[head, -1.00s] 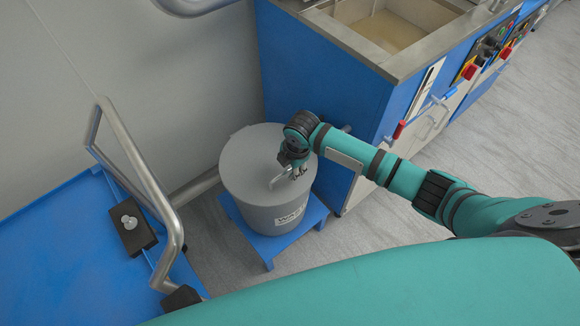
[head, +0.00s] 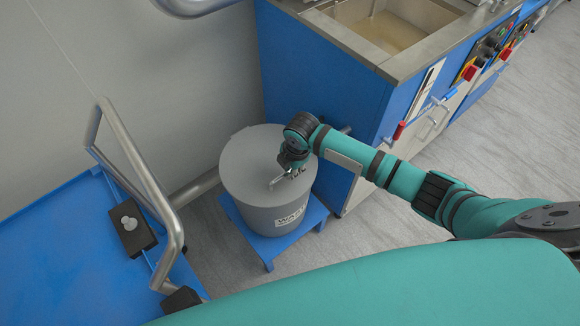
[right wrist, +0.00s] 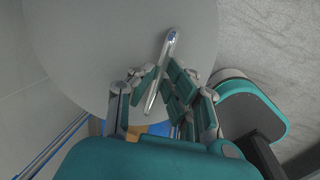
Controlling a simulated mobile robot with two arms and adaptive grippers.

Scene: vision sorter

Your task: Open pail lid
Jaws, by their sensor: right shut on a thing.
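The grey pail (head: 275,218) stands on a small blue stand with its round grey lid (head: 245,165) lying flat and closed on top. A metal handle (head: 277,182) sits on the lid. My right gripper (head: 295,172) is over the lid's right side, shut on the handle. In the right wrist view the handle (right wrist: 168,52) passes between the fingers of my right gripper (right wrist: 155,92), with the lid (right wrist: 110,40) behind it. My left gripper is not in view.
The blue stand (head: 262,246) is on the grey floor. A blue cabinet with a sink (head: 380,30) stands right behind the pail. A blue cart with a metal rail (head: 140,165) is at left, and a grey wall is behind.

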